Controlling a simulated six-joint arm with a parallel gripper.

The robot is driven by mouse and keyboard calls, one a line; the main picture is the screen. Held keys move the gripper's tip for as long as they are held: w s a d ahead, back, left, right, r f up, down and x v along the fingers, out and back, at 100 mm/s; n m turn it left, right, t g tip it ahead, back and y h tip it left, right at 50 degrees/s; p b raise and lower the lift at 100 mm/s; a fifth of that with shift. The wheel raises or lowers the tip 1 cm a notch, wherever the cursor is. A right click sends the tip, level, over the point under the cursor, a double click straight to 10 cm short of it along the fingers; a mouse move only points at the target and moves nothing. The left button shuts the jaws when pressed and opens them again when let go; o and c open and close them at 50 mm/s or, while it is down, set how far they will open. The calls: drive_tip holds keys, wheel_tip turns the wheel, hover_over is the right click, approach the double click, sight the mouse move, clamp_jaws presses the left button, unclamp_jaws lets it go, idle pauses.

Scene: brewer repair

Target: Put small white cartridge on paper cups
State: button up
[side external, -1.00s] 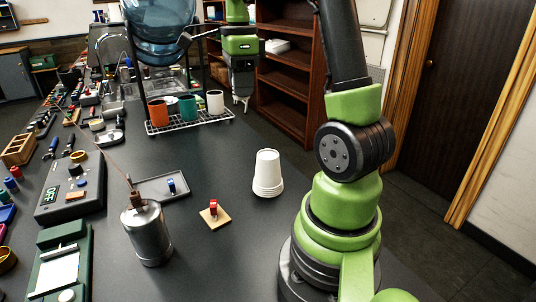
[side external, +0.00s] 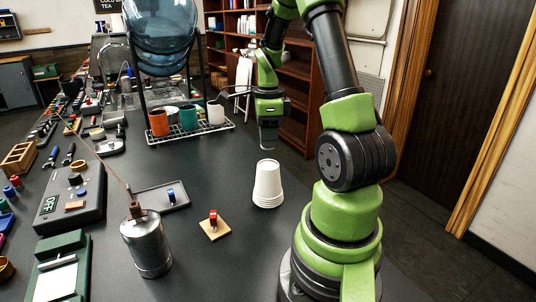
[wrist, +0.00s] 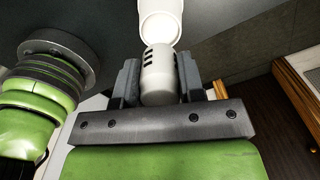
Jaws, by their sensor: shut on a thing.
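The small white cartridge (wrist: 158,78), with dark slots on its side, sits between the two grey fingers of my gripper (wrist: 157,68) in the wrist view. The fingers are shut on it. In the side view my gripper (side external: 268,140) hangs above and behind the paper cups, pointing down; the cartridge cannot be made out there. The paper cups (side external: 267,184) are a white upside-down stack on the dark counter. In the wrist view the stack (wrist: 160,12) shows just beyond the cartridge; whether they touch cannot be told there, but the side view shows a gap below the fingers.
A wire rack (side external: 190,132) with orange, teal and white mugs stands behind and left of the cups. A wooden tile (side external: 215,230) with a red piece, a grey tray (side external: 158,198) and a metal canister (side external: 147,245) lie left. The counter around the cups is clear.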

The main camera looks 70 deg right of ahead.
sight(268, 164)
drive_tip(key=shift+f, duration=2.35)
drive_tip(key=shift+f, duration=0.15)
drive_tip(key=o, duration=0.9)
drive_tip(key=shift+o, duration=0.2)
